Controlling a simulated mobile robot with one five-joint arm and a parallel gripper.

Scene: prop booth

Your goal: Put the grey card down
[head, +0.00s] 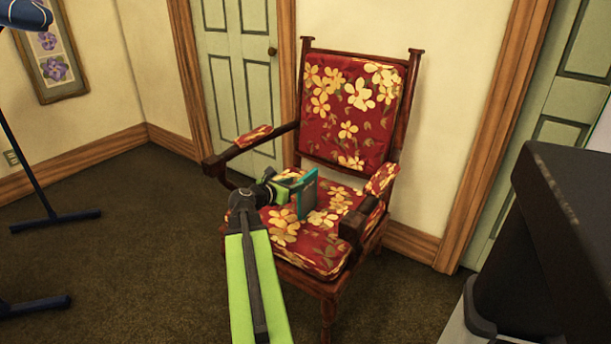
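My green arm reaches out from the bottom of the head view to a red armchair with yellow flowers (330,262). My gripper (293,181) is over the seat and appears shut on a small flat card (307,196). The card has a teal border and a duller, greyish face, and stands nearly upright. I cannot tell whether its lower edge touches the seat cushion or hangs just above it. The fingertips are small and partly hidden by the card.
The chair's wooden armrests (268,137) flank the seat. A dark box-like object (575,240) stands at the right. A blue stand (45,205) is at the left. Pale green doors (240,75) are behind. The carpet (130,240) between the stand and the chair is clear.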

